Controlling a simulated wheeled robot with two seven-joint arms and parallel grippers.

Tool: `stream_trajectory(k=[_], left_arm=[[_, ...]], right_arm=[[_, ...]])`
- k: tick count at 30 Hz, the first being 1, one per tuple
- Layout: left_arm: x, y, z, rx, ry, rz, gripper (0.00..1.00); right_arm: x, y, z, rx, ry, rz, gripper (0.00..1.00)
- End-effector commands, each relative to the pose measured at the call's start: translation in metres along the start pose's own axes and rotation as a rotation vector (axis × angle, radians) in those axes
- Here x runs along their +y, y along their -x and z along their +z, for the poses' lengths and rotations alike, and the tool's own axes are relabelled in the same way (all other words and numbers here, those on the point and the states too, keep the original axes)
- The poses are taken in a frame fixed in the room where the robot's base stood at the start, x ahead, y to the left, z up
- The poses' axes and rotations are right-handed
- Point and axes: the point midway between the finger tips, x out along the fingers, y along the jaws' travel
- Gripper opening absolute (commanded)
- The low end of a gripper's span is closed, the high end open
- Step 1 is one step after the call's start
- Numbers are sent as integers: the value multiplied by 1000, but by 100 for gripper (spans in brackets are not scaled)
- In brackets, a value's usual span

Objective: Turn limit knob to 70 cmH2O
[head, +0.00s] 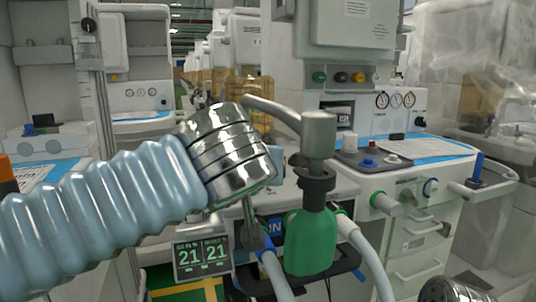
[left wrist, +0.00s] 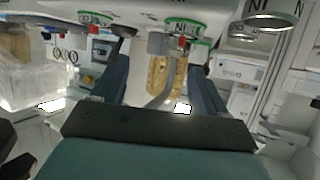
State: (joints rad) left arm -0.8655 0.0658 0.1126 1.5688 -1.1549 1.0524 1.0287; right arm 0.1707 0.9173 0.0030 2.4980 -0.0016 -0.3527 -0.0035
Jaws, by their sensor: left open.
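No knob with a readable cmH2O scale can be made out in either view, so its setting cannot be told. In the head view, a grey metal elbow (head: 318,135) with a dark collar stands above a green bag (head: 312,240), right of my left wrist. A white knob (head: 348,141) and a blue knob (head: 369,162) stand on a dark panel to the right. My left gripper (left wrist: 158,68) is open in the left wrist view, with a grey tube (left wrist: 165,90) showing between its fingers. My chrome left wrist hides much of the cart behind it in the head view.
A blue-ended hose (head: 275,272) and a pale hose (head: 365,250) hang beside the green bag. A cart with gauges (head: 395,100) stands behind at right. A blue-topped cart (head: 50,160) is at left.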

Motion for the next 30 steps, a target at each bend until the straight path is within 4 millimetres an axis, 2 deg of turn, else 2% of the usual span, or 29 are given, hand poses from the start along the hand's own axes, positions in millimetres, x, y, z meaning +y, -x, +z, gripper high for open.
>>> stream_trajectory(k=[5,15,19,24,30], left_arm=[[0,-22,-11,-1,3,-3,74],[0,-97,-44,-3,3,-3,74],[0,-120,-46,-4,1,-2,74],[0,-136,-46,-2,1,-1,74],[0,-139,-45,-1,1,0,74]], right_arm=[[-2,6,0,1,0,1,43],[-7,26,-2,6,-2,5,43],[-7,28,-2,8,-2,6,43],[-7,29,-2,8,-2,7,43],[-7,29,-2,8,-2,7,43]])
